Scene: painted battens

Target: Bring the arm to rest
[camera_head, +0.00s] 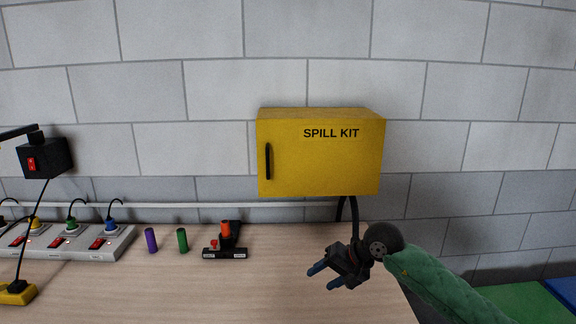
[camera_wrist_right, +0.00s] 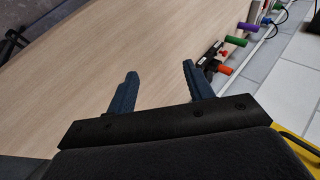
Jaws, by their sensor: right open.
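My right gripper (camera_head: 326,276) is open and empty above the right part of the wooden table, its arm in a green sleeve coming in from the lower right. In the right wrist view its two blue fingers (camera_wrist_right: 158,90) stand apart with only bare table between and beyond them. My left gripper is not in view.
A yellow spill kit cabinet (camera_head: 320,160), door shut, hangs on the wall behind my right gripper. A black stand (camera_head: 225,253) holds an orange cylinder (camera_head: 226,228). A purple cylinder (camera_head: 151,240) and a green cylinder (camera_head: 182,240) stand left of it. A power strip (camera_head: 105,254) is at left.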

